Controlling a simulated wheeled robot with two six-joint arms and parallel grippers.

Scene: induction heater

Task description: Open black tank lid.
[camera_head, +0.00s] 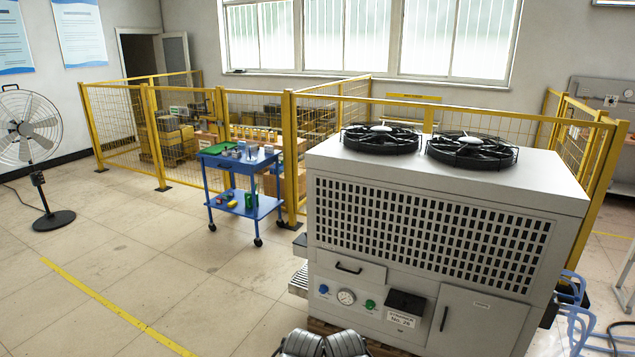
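A large light-grey cooling unit (432,235) stands at the right of the middle in the head view. A small black lid-like cover (405,302) sits low on its front, above a white label reading No. 26 (402,317). The cover looks closed, and nothing touches it. Any opening under it is hidden. I cannot make out either gripper in this view. Dark rounded shapes show at the bottom edge, and I cannot tell what they are.
A pressure gauge (346,296), a blue knob (323,289) and a green knob (370,304) are left of the cover. A blue cart (240,162) and yellow mesh fence (180,130) stand behind. A fan (28,130) stands far left.

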